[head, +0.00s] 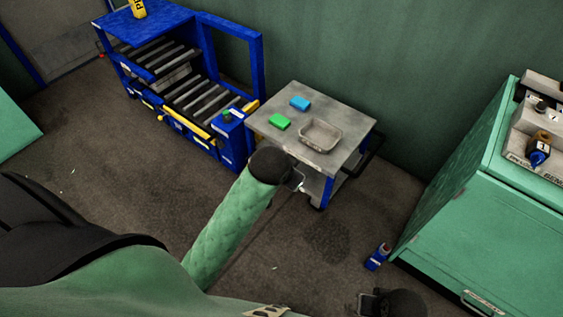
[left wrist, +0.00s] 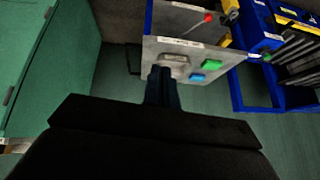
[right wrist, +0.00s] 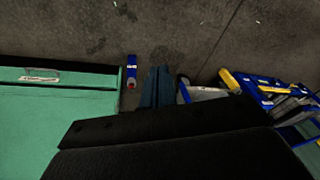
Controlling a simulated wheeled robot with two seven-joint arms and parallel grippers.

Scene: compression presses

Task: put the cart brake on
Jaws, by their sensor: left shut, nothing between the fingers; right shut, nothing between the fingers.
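The cart (head: 352,118) has a grey top, blue legs and small wheels. It stands against the wall beside a blue roller rack. In the left wrist view the cart (left wrist: 152,50) shows a labelled edge and, beyond it, a small red-ended lever (left wrist: 208,18) low on the cart; I cannot tell whether this is the brake or how it is set. My left gripper (head: 298,182) is shut and empty in front of the cart's near edge; its fingers (left wrist: 161,84) show pointing at the cart. My right gripper (head: 366,303) is low at the bottom; its shut, empty fingers (right wrist: 158,84) show in the right wrist view.
On the cart top lie a green block (head: 279,122), a blue block (head: 300,103) and a grey tray (head: 320,135). The blue roller rack (head: 229,140) adjoins it at left. A blue bottle (head: 377,257) stands on the floor beside the green cabinet (head: 470,215). Floor before the cart is clear.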

